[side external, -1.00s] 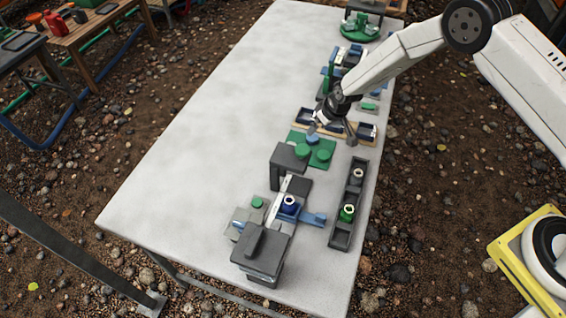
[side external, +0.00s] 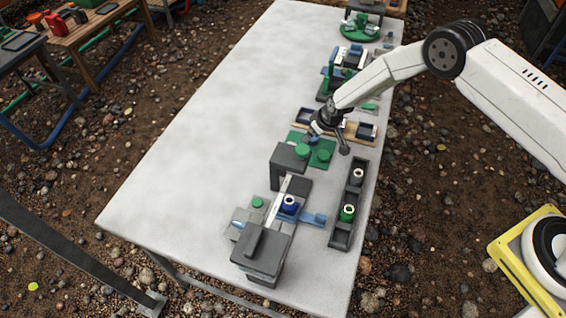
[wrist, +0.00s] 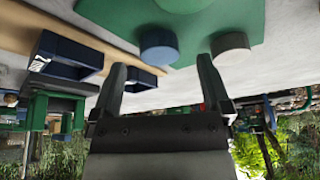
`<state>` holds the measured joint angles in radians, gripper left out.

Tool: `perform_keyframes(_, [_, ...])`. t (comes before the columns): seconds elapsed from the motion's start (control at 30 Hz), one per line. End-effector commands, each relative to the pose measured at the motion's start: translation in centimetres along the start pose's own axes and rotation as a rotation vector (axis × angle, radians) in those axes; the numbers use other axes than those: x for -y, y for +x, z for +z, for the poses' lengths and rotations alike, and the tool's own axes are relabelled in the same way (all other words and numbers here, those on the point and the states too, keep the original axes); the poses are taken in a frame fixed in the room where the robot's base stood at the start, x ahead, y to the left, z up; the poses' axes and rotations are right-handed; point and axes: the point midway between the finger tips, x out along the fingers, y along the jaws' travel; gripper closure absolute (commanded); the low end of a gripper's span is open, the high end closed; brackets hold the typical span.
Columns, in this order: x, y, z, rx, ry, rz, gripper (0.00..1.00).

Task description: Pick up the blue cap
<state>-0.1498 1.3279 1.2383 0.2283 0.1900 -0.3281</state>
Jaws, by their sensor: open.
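The blue cap (wrist: 160,48) is a short round piece on a green plate (wrist: 115,14). In the wrist view it shows just beyond the gap between my fingertips, apart from them. My gripper (wrist: 163,68) is open and empty. In the side view my gripper (side external: 328,142) hangs over the back of the green plate, and its fingers partly hide the blue cap.
A wooden tray with dark blue bins (side external: 366,132) lies behind the plate. A dark grey block (side external: 288,158) stands in front, and a dark rack (side external: 340,233) with ringed pieces is at front right. The left side of the pale table (side external: 200,150) is clear.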

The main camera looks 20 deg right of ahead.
Motion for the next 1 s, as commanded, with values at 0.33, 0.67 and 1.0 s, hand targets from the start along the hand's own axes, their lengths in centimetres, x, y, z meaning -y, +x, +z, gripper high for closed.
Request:
perform_keyframes(0.33, [0.0, 2.0, 0.0, -0.001, 0.0, -0.001, 0.02])
perform_keyframes(0.67, [0.0, 2.0, 0.0, -0.001, 0.0, -0.001, 0.02])
perform_keyframes(1.0, [0.0, 2.0, 0.0, -0.001, 0.0, -0.001, 0.49])
